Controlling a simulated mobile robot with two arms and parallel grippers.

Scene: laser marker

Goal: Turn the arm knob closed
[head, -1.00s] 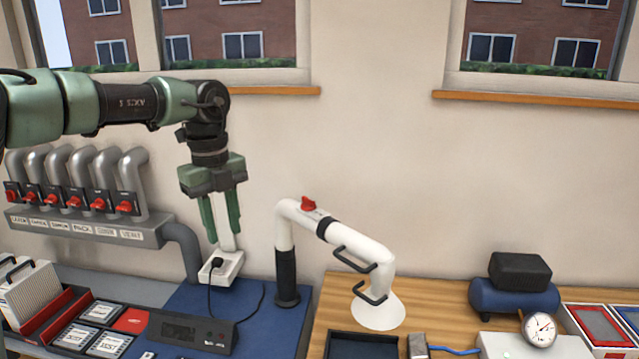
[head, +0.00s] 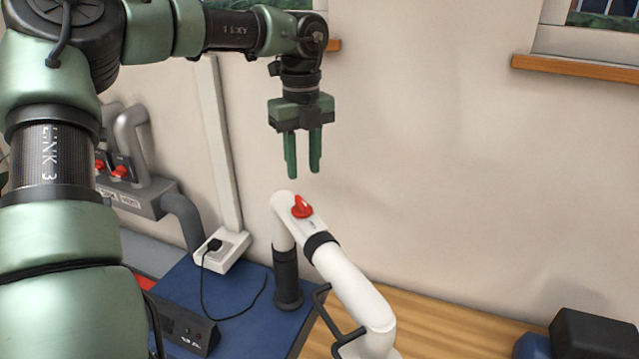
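The red arm knob (head: 302,207) sits on top of the white extraction arm (head: 345,275), near its upper bend. My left gripper (head: 304,172) points down above the knob, its two green fingers apart with nothing between them. A gap shows between the fingertips and the knob, and they do not touch. My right gripper is not in view.
A black control box (head: 182,325) and a white wall socket with a plug (head: 222,250) are left of the arm. Grey pipes with red valves (head: 120,172) run along the wall. A dark handle (head: 330,318) sticks out from the white arm. A dark case (head: 595,338) is at lower right.

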